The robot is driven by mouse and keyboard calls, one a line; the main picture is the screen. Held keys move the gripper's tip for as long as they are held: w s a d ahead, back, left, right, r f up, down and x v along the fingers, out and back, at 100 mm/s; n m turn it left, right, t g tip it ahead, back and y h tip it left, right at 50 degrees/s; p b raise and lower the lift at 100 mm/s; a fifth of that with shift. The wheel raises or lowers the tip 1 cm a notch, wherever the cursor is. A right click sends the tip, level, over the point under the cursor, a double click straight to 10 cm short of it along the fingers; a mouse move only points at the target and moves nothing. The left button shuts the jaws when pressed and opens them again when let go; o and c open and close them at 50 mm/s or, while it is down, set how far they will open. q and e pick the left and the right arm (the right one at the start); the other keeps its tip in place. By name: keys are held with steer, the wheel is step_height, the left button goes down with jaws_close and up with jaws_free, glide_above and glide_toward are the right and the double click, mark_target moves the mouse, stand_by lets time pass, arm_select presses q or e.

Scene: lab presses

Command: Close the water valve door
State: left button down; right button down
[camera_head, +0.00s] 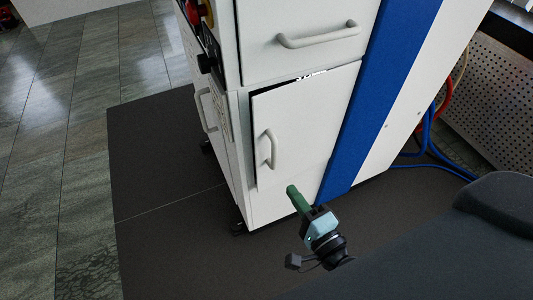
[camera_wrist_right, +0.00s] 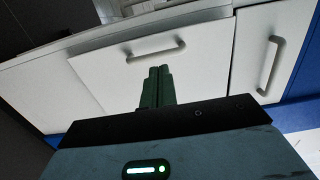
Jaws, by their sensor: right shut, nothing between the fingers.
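The water valve door is the white lower door (camera_head: 305,125) of the cabinet, with a grey vertical handle (camera_head: 268,150) near its left edge. It stands slightly ajar, with a dark gap along its top edge. My right gripper (camera_head: 292,190) is shut and empty, its green fingers pointing at the lower part of the door from the front. I cannot tell whether the fingertips touch it. In the right wrist view the closed fingers (camera_wrist_right: 158,72) overlap the door (camera_wrist_right: 105,75), with its handle (camera_wrist_right: 155,48) beyond them. My left gripper is not in view.
Above the door is a white panel (camera_head: 300,60) with its own handle (camera_head: 318,37). A blue strip (camera_head: 375,100) borders the cabinet on the right. Blue hoses (camera_head: 435,155) lie on the floor at the right. The dark mat (camera_head: 155,160) left of the cabinet is clear.

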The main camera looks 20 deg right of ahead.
mark_target(260, 146)
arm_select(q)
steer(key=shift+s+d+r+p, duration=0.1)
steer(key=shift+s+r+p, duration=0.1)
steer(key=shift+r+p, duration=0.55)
arm_select(e)
steer(key=w, duration=0.4)
steer(key=w+a, duration=0.1)
steer(key=w, duration=0.8)
steer(key=shift+w+a, duration=0.15)
steer(key=shift+a, duration=0.1)
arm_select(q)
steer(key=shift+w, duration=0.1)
